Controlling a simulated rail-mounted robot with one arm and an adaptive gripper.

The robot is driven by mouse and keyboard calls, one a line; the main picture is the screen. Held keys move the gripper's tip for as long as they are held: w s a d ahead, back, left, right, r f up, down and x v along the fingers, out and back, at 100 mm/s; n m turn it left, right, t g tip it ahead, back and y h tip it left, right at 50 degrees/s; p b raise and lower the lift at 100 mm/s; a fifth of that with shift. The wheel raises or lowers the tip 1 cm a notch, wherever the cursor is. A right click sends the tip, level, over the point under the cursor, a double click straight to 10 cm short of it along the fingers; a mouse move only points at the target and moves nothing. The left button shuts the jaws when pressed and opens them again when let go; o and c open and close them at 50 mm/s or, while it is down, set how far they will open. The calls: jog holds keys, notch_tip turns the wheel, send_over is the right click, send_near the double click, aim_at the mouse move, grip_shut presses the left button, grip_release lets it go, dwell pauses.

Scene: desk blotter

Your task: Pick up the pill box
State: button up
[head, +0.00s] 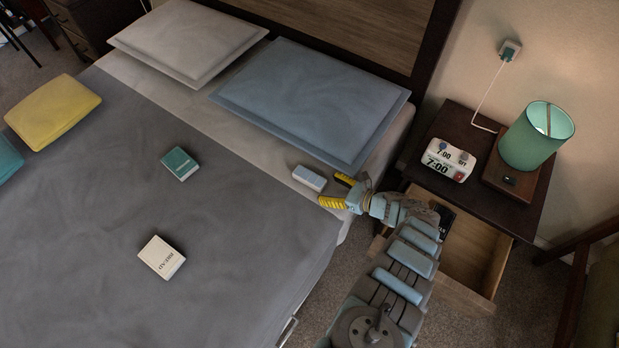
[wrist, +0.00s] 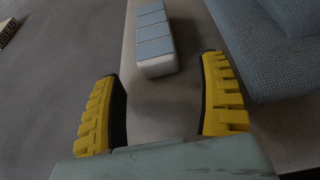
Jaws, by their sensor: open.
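The pill box (head: 309,178) is a small white box with a blue segmented top. It lies on the bed near the right edge, just below the blue pillow. In the wrist view the pill box (wrist: 154,38) lies ahead of my gripper, between the lines of the two fingers and beyond their tips. My gripper (head: 337,190) has yellow ridged fingers, spread open and empty, just right of the pill box. In the wrist view my gripper (wrist: 162,85) shows a wide clear gap between its fingers, and neither finger touches the box.
The blue pillow (head: 310,98) lies close beside the pill box. A green book (head: 180,164) and a white book (head: 162,257) lie on the grey blanket. The nightstand (head: 480,112) holds a clock (head: 449,160) and a lamp (head: 537,136); its drawer (head: 470,250) is open beneath my arm.

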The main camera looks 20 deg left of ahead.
aim_at(320, 182)
jog(key=a, duration=0.4)
jog(key=a+b, duration=0.1)
jog(key=a, duration=0.1)
jog(key=shift+w+f, duration=0.15)
jog(key=shift+w, duration=0.25)
jog(key=shift+a+f, duration=0.15)
jog(key=shift+a, duration=0.2)
jog(key=shift+d, duration=0.1)
jog(key=shift+c, duration=0.4)
jog(key=c, duration=1.2)
